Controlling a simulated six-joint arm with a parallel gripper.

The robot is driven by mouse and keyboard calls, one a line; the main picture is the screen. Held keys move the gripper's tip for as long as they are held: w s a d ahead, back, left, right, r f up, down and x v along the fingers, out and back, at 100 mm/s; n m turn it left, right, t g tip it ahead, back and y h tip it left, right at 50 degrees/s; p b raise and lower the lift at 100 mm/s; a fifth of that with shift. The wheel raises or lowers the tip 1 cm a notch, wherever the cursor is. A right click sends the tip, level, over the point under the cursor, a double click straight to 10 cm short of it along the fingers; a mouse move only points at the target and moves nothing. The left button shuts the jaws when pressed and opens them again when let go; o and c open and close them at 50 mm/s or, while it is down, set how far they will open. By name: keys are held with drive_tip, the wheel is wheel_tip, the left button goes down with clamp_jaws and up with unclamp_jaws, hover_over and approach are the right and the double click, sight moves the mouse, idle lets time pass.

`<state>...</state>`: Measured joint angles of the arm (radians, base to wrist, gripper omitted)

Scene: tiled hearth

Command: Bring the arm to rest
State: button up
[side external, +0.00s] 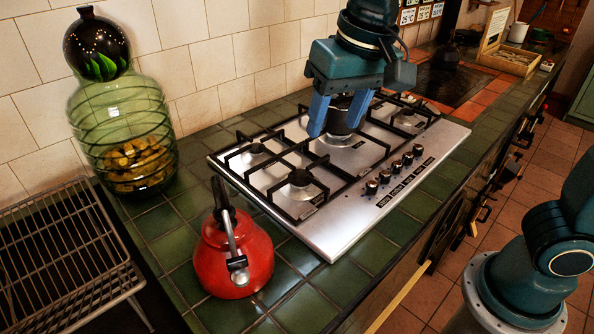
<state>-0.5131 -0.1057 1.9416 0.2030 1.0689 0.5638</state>
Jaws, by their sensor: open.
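My gripper (336,126) is in the side external view, above the gas hob (335,228). Its two blue fingers point down and are spread apart. No object is seen held in the gripper.
A red kettle (232,262) stands on the green tiles left of the hob. A green glass jar (125,135) with a dark round top stands by the wall. A wire rack (65,255) is at far left. A wooden box (505,60) is at the far right.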

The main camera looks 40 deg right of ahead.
drive_tip(key=s+d+f+n+t, duration=0.1)
drive_tip(key=s+d, duration=0.6)
drive_tip(key=s+d+f+n+t, duration=0.1)
drive_tip(key=s+d+f, duration=0.1)
drive_tip(key=s+d, duration=0.4)
drive_tip(key=shift+s+d+f+n+t, duration=0.3)
drive_tip(key=shift+s+d+n+t, duration=0.1)
drive_tip(key=shift+d, duration=0.15)
